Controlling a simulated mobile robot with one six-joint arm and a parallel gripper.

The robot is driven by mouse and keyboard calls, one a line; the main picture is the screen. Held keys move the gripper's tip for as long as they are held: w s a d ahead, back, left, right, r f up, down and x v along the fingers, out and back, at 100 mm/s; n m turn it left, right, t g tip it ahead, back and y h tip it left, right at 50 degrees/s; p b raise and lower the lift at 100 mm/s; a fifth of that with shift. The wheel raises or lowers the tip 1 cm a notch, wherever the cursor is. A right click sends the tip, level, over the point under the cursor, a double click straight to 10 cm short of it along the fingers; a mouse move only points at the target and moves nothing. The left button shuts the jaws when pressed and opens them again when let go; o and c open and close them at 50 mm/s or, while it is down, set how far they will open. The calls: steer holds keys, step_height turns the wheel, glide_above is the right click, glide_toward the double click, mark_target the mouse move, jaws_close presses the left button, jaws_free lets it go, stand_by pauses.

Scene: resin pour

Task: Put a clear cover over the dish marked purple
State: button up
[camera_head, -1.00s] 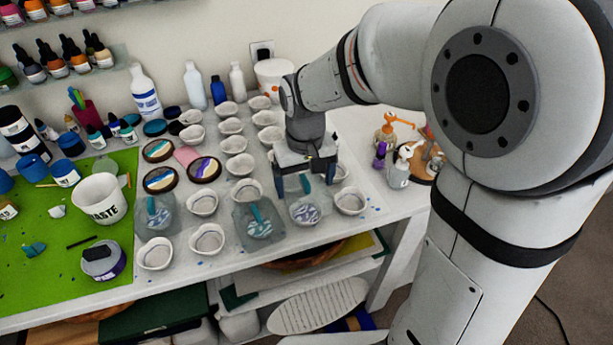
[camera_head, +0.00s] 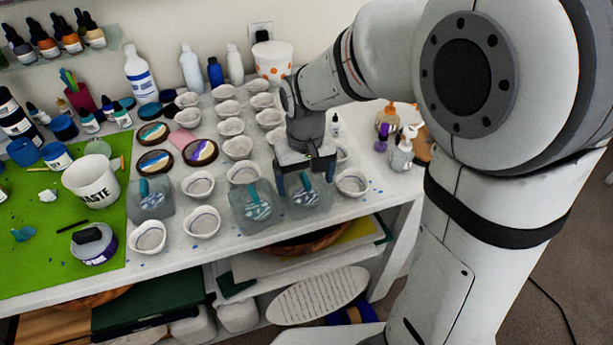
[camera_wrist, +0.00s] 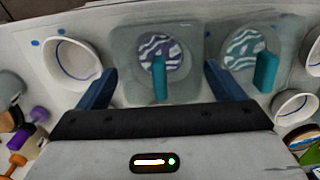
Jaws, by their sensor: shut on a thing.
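My gripper (camera_head: 305,184) is shut on a clear cover (camera_wrist: 130,88) with an upright teal handle. In the wrist view its two blue fingers (camera_wrist: 158,70) lie at the cover's two sides. The cover stands over a round dish with dark purple and white stripes (camera_wrist: 165,45), which shows through it; the head view also shows this dish (camera_head: 303,198). Whether the cover's rim touches the table is hard to tell. Just left of it in the head view, a second clear cover (camera_head: 240,220) stands over a teal-striped dish (camera_head: 257,207), also seen in the wrist view (camera_wrist: 240,48).
Another clear cover (camera_head: 165,208) stands farther left. White bowls (camera_head: 352,183) stand close on both sides and in rows behind. Pump bottles (camera_head: 402,152) stand at the right. A WASTE cup (camera_head: 90,182) stands on the green mat (camera_head: 40,262). The table's front edge is near.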

steer(key=shift+f, duration=0.15)
stand_by(0.4)
steer(key=o, duration=0.7)
steer(key=shift+o, duration=0.2)
step_height(320, 180, up, 8)
steer(key=shift+f, duration=0.1)
stand_by(0.3)
steer(key=s+d+f+m+t, duration=0.1)
steer(key=s+d+m+t, duration=0.1)
steer(key=s+d, duration=1)
steer(key=shift+d+m+t, duration=0.2)
steer(key=shift+m+t, duration=0.1)
steer(key=shift+m, duration=0.3)
